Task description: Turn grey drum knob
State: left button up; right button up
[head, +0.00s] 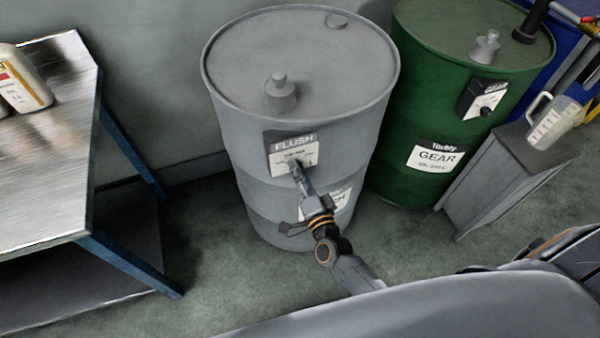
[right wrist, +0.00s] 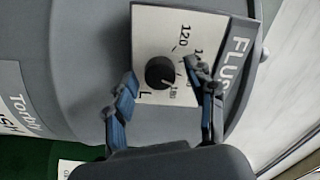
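The grey drum (head: 240,145) stands upright in the middle of the head view, with a FLUSH dial panel (head: 307,152) on its front. The black round knob (right wrist: 160,73) shows on the white panel in the right wrist view, between my fingers. My right gripper (head: 296,166) reaches up to the panel in the head view and covers the knob there. In the right wrist view my right gripper (right wrist: 163,76) is open, one finger on each side of the knob with gaps. I cannot tell how near the fingertips are in depth. My left gripper is not in view.
A green GEAR drum (head: 400,110) with its own dial stands close on the right. A clear measuring jug (head: 553,122) sits on a grey stand (head: 497,172). A metal workbench (head: 45,190) with bottles (head: 28,85) is at the left. Floor between bench and grey drum is clear.

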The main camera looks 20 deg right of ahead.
jog(key=shift+s, duration=0.1)
jog(key=s, duration=1.1)
jog(key=shift+s+d, duration=0.2)
jog(key=shift+s, duration=0.2)
jog(key=s+f+n+g+y, duration=0.1)
jog(key=s+f+n+g, duration=0.3)
jog(key=f, duration=0.8)
jog(key=s+f+n+g+y, duration=0.1)
jog(key=s+f+n+g, duration=0.35)
jog(key=f, duration=0.75)
jog(key=s+d+f+n+g+h, duration=0.1)
jog(key=s+d+f+n+g, duration=0.2)
jog(key=s+f, duration=0.4)
jog(key=s+d+f+n+g+h, duration=0.1)
jog(key=s+d+f+n+g, duration=0.3)
jog(key=s+f, duration=0.4)
jog(key=s+d+g+p, duration=0.1)
jog(key=s, duration=0.6)
jog(key=shift+s+f+h, duration=0.15)
jog(key=shift+s+h, duration=0.05)
jog(key=shift+h, duration=0.1)
jog(key=shift+g, duration=0.25)
